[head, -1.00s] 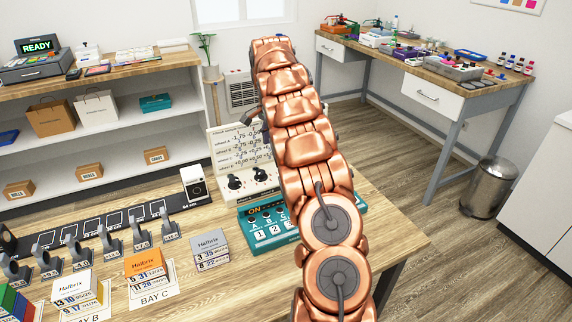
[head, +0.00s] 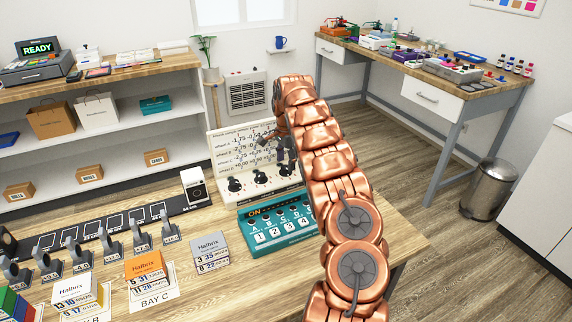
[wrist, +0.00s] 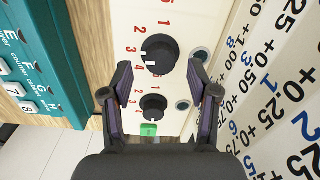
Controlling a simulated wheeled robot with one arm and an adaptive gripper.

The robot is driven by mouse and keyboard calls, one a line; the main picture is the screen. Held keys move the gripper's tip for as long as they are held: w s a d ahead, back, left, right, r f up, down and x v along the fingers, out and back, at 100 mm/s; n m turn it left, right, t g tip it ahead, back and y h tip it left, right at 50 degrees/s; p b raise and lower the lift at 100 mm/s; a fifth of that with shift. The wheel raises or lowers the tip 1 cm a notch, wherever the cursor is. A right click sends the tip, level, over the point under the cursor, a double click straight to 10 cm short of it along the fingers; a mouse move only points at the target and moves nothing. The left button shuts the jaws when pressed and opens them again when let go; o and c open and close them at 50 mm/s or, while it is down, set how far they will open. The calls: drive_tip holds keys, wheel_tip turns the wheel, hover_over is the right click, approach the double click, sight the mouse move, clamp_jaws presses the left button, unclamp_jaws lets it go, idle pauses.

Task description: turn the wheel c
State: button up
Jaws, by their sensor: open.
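A cream panel (head: 272,194) with a row of black dial wheels stands on the table. The left wheel (head: 235,185) and the one beside it (head: 259,177) show in the head view. My gripper (head: 284,152) is over the panel's right part. In the wrist view my gripper (wrist: 161,78) is open and empty. Its fingertips lie on either side of a larger black wheel (wrist: 159,52), whose white mark points near the red 4. I cannot read which is wheel c, nor tell whether the fingers touch.
A number chart (head: 242,146) stands upright behind the wheels, close to my right finger in the wrist view (wrist: 270,90). A teal keypad box (head: 275,228) stands in front of the panel. Small boxes, including an orange one (head: 144,264), lie to the left.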

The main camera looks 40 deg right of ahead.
drive_tip(key=shift+f, duration=1.1)
clamp_jaws()
